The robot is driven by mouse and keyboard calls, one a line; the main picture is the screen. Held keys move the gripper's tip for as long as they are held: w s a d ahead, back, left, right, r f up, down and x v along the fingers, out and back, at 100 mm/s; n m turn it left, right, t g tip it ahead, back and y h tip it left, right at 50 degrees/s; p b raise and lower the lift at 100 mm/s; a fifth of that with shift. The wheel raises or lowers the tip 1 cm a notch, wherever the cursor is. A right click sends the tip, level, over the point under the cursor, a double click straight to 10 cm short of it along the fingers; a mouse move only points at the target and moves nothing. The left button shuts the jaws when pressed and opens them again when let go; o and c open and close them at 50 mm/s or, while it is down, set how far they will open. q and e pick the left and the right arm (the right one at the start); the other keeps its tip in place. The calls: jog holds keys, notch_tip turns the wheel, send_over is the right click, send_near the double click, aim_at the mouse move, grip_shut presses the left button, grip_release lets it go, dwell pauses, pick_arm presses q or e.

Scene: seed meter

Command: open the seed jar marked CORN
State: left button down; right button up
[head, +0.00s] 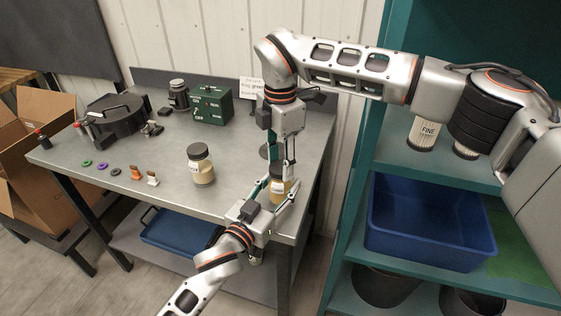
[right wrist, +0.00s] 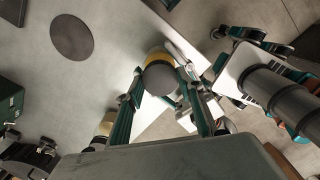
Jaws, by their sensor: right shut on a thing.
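A jar of pale yellow contents (head: 279,188) is at the table's right front edge, between my two grippers. Its label is mostly hidden and I cannot read it. My right gripper (head: 284,168) points down from above and is shut on this jar's lid; in the right wrist view the round grey lid (right wrist: 161,80) sits between its fingertips. My left gripper (head: 277,195) comes in low from the front, its fingers on either side of the jar body; I cannot tell whether they touch it.
Several small coloured parts lie at the left front. Right of the table is a teal shelf with a blue bin (head: 428,228).

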jog(key=n, duration=0.7)
jog(key=shift+n, duration=0.3)
jog(key=n, duration=0.3)
jog(key=shift+n, duration=0.4)
jog(key=n, duration=0.5)
jog(key=shift+r, duration=0.1)
jog(key=n, duration=0.3)
jog(key=shift+n, duration=0.3)
jog(key=n, duration=0.8)
jog(key=shift+n, duration=0.4)
jog(key=n, duration=0.4)
